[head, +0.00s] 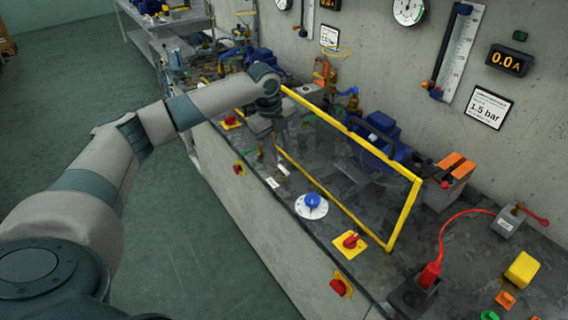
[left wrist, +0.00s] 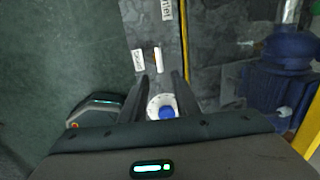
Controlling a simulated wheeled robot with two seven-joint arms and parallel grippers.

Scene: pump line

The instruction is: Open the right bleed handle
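My left gripper (head: 280,132) hangs over the bench at the left end of the yellow-framed clear guard. In the left wrist view its two fingers (left wrist: 161,77) stand apart with nothing held between them. A small pale bar (left wrist: 158,60) lies just beyond the fingertips, beside a white label (left wrist: 138,60); the bar also shows in the head view (head: 283,170). I cannot tell whether this bar is a handle. A red lever (head: 537,217) stands on a grey box at the far right. No part is clearly readable as the right bleed handle. My right gripper is out of view.
The yellow-framed guard (head: 403,215) stands in front of the blue pump (head: 385,150). A blue knob on a white dial (head: 312,203) and a red switch on a yellow plate (head: 350,241) sit before it. A red-plugged cable (head: 430,272) is at the right. The floor is clear.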

